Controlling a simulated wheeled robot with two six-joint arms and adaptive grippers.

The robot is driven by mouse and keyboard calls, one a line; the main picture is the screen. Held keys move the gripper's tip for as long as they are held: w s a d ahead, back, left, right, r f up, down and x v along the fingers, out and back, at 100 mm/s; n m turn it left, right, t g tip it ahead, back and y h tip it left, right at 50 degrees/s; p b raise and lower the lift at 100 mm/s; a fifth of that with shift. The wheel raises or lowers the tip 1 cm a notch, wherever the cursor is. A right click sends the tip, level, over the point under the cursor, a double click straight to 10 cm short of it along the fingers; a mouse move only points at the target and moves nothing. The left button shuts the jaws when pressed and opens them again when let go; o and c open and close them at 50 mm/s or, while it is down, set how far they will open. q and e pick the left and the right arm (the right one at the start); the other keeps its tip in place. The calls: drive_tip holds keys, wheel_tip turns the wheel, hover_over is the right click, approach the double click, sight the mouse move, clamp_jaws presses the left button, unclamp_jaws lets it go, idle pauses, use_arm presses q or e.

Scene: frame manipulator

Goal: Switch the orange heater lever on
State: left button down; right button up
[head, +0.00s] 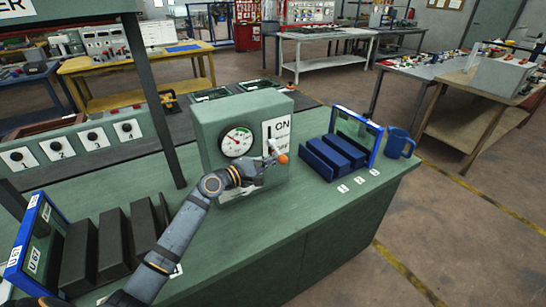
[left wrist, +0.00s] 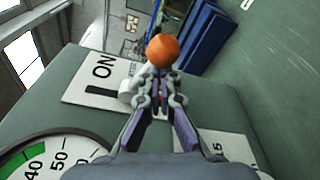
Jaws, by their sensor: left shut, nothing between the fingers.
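The orange heater lever knob (head: 283,159) sticks out from the front of the green heater box (head: 210,118), low beside the white ON plate (head: 276,128). In the left wrist view the orange knob (left wrist: 163,50) is just beyond my fingertips, and the ON plate (left wrist: 100,72) is to its left. My left gripper (head: 268,163) is shut and empty, its tips close against the lever by the knob. The closed fingers also show in the left wrist view (left wrist: 158,82). They partly hide the lever's shaft, and I cannot tell whether they touch it. My right gripper is not in view.
A round gauge (head: 237,142) is on the box face left of the lever. A blue rack (head: 338,153) and a blue mug (head: 399,143) stand to the right. Dark blocks (head: 113,243) and a blue frame (head: 30,238) are at the left. The front of the green bench is clear.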

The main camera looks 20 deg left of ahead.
use_arm(q)
drive_tip(key=n+p, duration=0.1)
drive_tip(key=p, duration=0.2)
drive_tip(key=r+n+p, duration=0.1)
drive_tip(key=n+p, duration=0.1)
drive_tip(key=p, duration=0.1)
drive_tip(key=r+n+g+p, duration=0.1)
drive_tip(key=n+p, duration=0.1)
drive_tip(key=p, duration=0.1)
drive_tip(key=shift+s+d+r, duration=0.2)
drive_tip(key=shift+d, duration=0.1)
